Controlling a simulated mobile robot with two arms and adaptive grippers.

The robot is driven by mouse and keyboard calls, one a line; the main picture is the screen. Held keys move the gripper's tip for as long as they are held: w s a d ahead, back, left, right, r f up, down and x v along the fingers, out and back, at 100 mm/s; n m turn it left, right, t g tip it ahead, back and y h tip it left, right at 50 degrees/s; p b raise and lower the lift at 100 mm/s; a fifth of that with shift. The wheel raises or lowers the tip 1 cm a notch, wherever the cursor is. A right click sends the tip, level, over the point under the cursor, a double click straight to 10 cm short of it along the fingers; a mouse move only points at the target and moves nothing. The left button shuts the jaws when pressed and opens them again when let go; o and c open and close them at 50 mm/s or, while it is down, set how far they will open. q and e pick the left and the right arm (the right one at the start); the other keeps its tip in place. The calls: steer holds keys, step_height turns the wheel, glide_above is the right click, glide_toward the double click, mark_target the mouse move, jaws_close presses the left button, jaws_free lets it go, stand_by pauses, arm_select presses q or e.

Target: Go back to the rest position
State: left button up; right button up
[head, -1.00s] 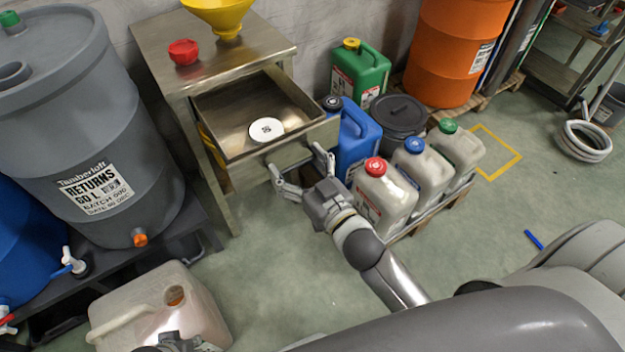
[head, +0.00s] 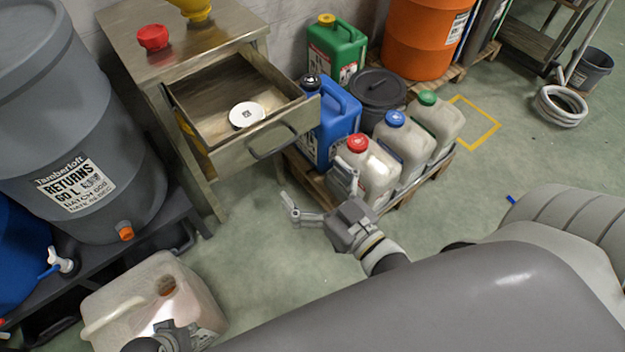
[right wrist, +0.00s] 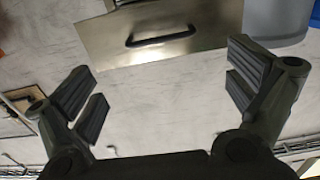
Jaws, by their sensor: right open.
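My right gripper (head: 318,192) is open and empty above the floor, in front of the pulled-out drawer (head: 235,155) and apart from its dark handle (head: 272,142). In the right wrist view the spread fingers (right wrist: 160,95) have nothing between them, and the drawer front (right wrist: 205,45) with its handle shows ahead. A white round lid (head: 246,114) lies in the drawer. Part of my left gripper (head: 178,336) shows at the bottom left, against a translucent jug (head: 120,285) with an open mouth. Its fingers are not clear, so I cannot tell its grip.
A metal cabinet (head: 215,35) carries a red cap (head: 153,37) and a yellow funnel (head: 195,8). Right of the drawer, several canisters, including a blue one (head: 335,125), stand on a pallet. A grey returns drum (head: 75,130) stands left. Open floor (head: 500,165) lies to the right.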

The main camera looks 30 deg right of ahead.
arm_select(q)
steer(key=shift+w, duration=0.1)
arm_select(e)
steer(key=shift+w, duration=0.15)
